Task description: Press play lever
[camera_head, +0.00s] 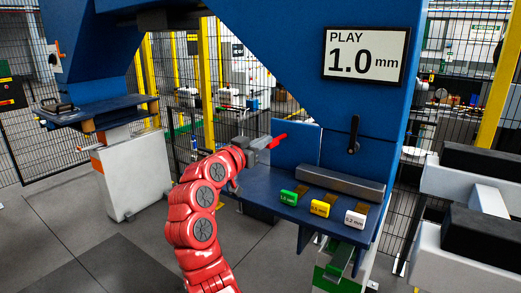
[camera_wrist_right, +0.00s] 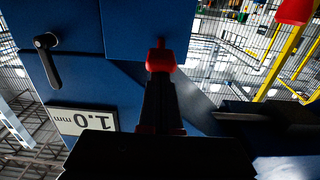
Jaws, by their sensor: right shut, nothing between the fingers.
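A black lever (camera_head: 353,134) hangs almost straight down on the blue machine panel, below a white sign (camera_head: 364,54) reading "PLAY 1.0 mm". In the right wrist view the black lever (camera_wrist_right: 47,61) shows at upper left, with the upturned sign (camera_wrist_right: 86,122) below it. My right gripper (camera_head: 280,141) comes up on the red arm, left of the lever and apart from it. Its red fingertips (camera_wrist_right: 160,57) are together and empty, against a blue panel background. My left gripper is not in view.
A blue shelf (camera_head: 265,190) below the lever carries green (camera_head: 288,197), yellow (camera_head: 320,208) and white (camera_head: 355,218) labelled blocks and a grey bar (camera_head: 330,183). An upright blue plate (camera_head: 296,146) stands just right of my right gripper. Floor at left is clear.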

